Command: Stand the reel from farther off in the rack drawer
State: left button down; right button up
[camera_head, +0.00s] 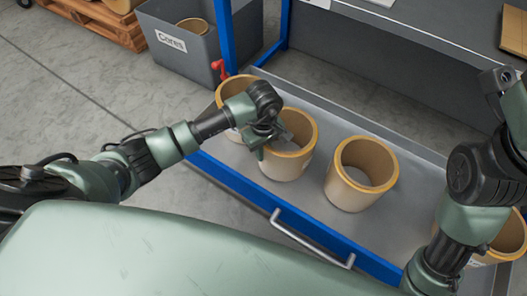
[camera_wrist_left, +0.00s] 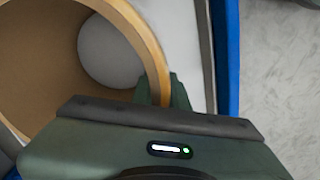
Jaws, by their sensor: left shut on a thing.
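The rack drawer (camera_head: 400,224) is pulled out, with a grey floor, blue front and silver handle. My left gripper (camera_head: 266,146) is shut on the near-left rim of a tan reel (camera_head: 291,165), which stands upright in the drawer; I cannot tell whether it touches the floor. In the left wrist view the reel (camera_wrist_left: 35,60) shows its open end, its wall running into my left gripper (camera_wrist_left: 166,98). Another reel (camera_head: 228,92) stands to its left, partly behind my arm. A third reel (camera_head: 350,194) stands to its right. My right gripper is out of view.
One more reel (camera_head: 512,236) is at the drawer's right end, partly behind my right arm. A grey bin labelled Cores (camera_head: 190,62) with a reel (camera_head: 193,25) inside stands beyond the blue rack post (camera_head: 225,35). A wooden pallet (camera_head: 105,25) lies at the back left.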

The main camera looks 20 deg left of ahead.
pick_arm(q)
jog(key=shift+w, duration=0.1)
jog(key=c, duration=1.4)
grip_release()
jog(key=shift+f, duration=0.1)
